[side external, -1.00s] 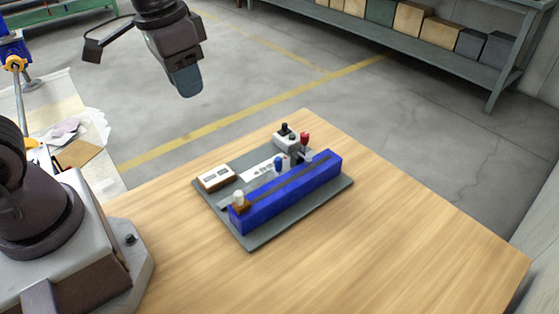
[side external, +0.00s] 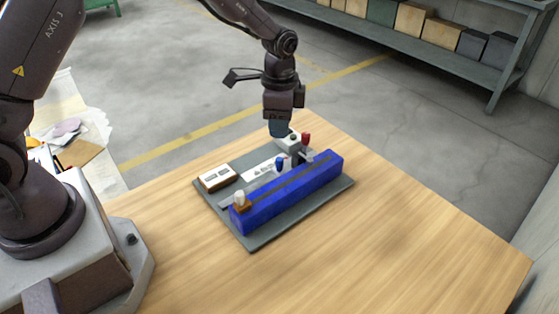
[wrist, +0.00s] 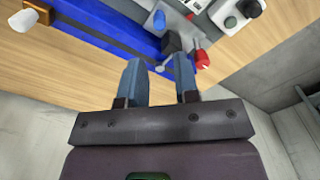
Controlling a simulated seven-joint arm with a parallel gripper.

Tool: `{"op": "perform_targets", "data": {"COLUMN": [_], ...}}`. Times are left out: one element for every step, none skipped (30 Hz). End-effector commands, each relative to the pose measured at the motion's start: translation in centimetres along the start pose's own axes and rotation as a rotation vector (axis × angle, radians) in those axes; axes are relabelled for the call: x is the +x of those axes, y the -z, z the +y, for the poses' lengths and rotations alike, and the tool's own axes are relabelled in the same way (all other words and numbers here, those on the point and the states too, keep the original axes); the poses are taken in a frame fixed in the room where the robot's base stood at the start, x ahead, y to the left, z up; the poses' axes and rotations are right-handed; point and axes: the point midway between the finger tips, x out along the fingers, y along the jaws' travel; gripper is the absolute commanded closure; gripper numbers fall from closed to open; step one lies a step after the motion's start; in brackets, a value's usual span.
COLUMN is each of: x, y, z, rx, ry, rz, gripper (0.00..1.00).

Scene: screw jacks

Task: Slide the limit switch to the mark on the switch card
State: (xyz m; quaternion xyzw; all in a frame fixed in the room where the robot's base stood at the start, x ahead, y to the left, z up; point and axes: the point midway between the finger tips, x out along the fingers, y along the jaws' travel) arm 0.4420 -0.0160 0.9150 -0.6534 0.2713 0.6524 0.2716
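A blue rail (side external: 290,190) with a dark slot along its top lies on a grey plate (side external: 252,243). A white knob on an orange block (side external: 240,200) sits at its near left end. A blue knob (side external: 279,163) and a red knob (side external: 306,139) stand near the far end, with a dark block (wrist: 171,42) between them in the wrist view. I cannot tell for sure which piece is the limit switch. A white card strip (side external: 262,171) lies behind the rail; its mark is too small to read. My gripper (wrist: 159,62) is open and empty, above the far end.
A brown-edged box with a pale face (side external: 217,177) sits at the plate's left. The wooden table (side external: 400,230) is clear to the right and in front.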

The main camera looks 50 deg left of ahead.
Motion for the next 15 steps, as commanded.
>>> {"op": "perform_targets", "data": {"x": [1.1,1.8,2.6,3.3,4.0,4.8,5.4,6.1,6.8,7.4,7.8,8.5,8.9,9.2,9.7], "y": [-0.1,-0.1,-0.1,-0.1,-0.1,-0.1,-0.1,-0.1,-0.1,-0.1,-0.1,-0.1,-0.1,-0.1,-0.1], "z": [0.1,0.1,0.1,0.1,0.1,0.1,0.1,0.1,0.1,0.1,0.1,0.1,0.1,0.1,0.1], "rx": [0.000,0.000,-0.001,-0.001,-0.001,-0.002,-0.002,-0.002,-0.002,-0.002,-0.002,-0.002,-0.002,-0.002,-0.002], "ry": [-0.005,-0.004,-0.005,-0.004,-0.005,-0.004,-0.004,-0.004,-0.004,-0.004,-0.003,-0.004,-0.003,-0.002,-0.003], "rz": [-0.005,-0.005,-0.006,-0.005,-0.006,-0.005,-0.005,-0.005,-0.004,-0.004,-0.004,-0.004,-0.004,-0.003,-0.003], "gripper": [0.71,0.71,0.71,0.71,0.71,0.71,0.71,0.71,0.71,0.71,0.71,0.71,0.71,0.71,0.71]}}
